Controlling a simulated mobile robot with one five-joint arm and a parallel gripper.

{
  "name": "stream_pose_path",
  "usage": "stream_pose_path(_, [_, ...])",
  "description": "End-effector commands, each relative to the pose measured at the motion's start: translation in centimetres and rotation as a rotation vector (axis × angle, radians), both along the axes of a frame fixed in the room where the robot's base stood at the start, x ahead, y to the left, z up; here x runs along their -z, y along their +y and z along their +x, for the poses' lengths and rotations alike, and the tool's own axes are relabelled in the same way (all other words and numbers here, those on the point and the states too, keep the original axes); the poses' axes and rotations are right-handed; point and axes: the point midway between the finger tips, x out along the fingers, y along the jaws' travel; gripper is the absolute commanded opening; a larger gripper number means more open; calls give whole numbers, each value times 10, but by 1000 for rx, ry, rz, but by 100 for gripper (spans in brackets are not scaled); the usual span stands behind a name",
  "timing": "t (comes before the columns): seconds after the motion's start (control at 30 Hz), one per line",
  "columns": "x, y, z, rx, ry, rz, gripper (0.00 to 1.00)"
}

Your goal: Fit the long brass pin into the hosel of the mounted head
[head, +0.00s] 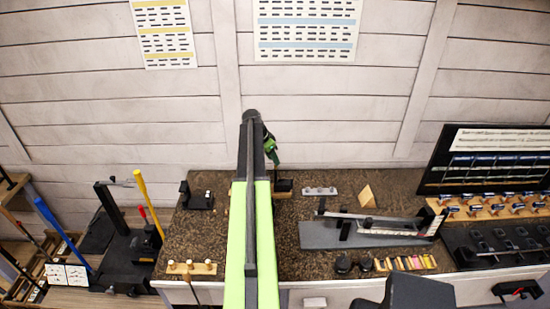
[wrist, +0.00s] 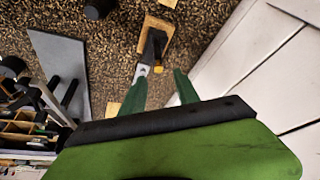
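My gripper (head: 270,152) is above the far part of the bench, near the wall. In the wrist view its two green fingertips (wrist: 162,90) are apart, with nothing clearly held between them. Just beyond them is a wooden block (wrist: 166,28) with a dark piece, a silver stem (wrist: 142,72) and a small orange-yellow spot (wrist: 158,68). This may be the mounted head with its hosel. In the head view a dark piece (head: 284,185) shows beside my arm. A wooden block (head: 206,269) with several small upright pegs stands front left. I cannot make out the long brass pin for sure.
A grey mat (head: 318,236) with a metal fixture lies right of my arm. A metal plate (head: 320,191) and wooden wedge (head: 367,196) are near the wall. A black holder (head: 198,199) stands left. A rack of blue-topped pieces (head: 495,206) is far right.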

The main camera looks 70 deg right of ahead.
Motion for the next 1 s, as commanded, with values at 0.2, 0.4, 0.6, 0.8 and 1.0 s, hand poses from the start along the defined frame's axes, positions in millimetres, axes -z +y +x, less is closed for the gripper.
stream_pose_path(0.2, [-59,17,11,-1,0,0,38])
stream_pose_path(0.4, [-71,23,17,-1,0,0,38])
stream_pose_path(0.6, [-68,23,17,0,0,0,38])
stream_pose_path(0.8, [-68,23,17,0,0,0,38])
stream_pose_path(1.0, [-68,23,18,-1,0,0,38])
